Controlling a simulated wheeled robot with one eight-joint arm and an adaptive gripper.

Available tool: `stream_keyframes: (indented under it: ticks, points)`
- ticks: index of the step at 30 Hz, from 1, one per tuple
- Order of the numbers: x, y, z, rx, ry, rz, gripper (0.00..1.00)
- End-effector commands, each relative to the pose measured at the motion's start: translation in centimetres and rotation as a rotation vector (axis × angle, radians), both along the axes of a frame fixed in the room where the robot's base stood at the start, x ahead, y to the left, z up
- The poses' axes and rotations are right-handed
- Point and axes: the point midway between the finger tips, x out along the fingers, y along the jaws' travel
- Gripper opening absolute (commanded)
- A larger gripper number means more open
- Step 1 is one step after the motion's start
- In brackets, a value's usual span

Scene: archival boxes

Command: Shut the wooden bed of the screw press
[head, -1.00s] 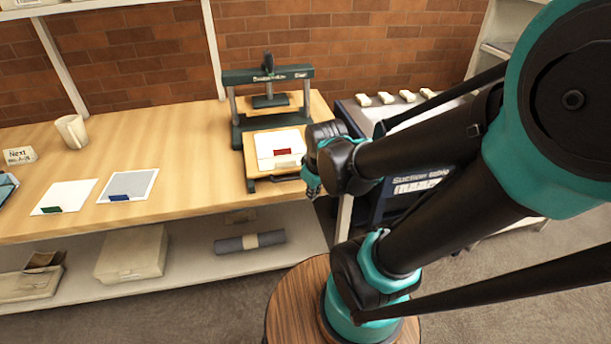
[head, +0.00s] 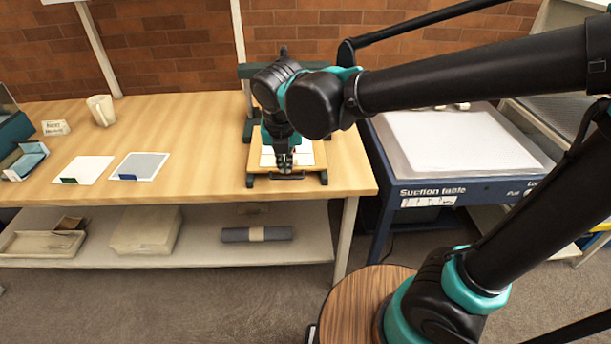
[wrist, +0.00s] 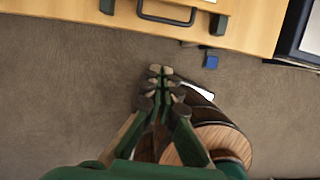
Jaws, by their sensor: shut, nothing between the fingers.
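The screw press stands on the wooden table, its dark green frame (head: 247,71) partly hidden behind my arm. Its wooden bed (head: 255,158) sticks out in front of the frame toward the table's front edge. White sheets (head: 305,153) lie on the bed. A dark handle (head: 287,177) runs along the bed's front, and it also shows at the top of the wrist view (wrist: 167,18). My gripper (head: 284,168) is shut and empty, pointing down before the bed's front. In the wrist view its fingertips (wrist: 160,70) appear over the floor, apart from the handle.
The suction table (head: 460,140) stands close on the right. A mug (head: 101,110), a white sheet (head: 84,169) and a grey sheet (head: 139,166) are on the table to the left. A grey roll (head: 256,234) lies on the shelf below.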

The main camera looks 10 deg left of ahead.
Motion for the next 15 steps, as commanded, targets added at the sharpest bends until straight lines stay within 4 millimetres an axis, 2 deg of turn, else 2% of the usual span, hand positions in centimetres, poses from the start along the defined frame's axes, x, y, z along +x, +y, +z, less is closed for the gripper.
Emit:
stream_keyframes:
  ticks: [5,15]
  points:
    - [-0.1,0.5,-0.5,-0.012,-0.004,0.042,0.0]
    - [1.5,0.9,-5.5,-0.011,-0.003,0.037,0.0]
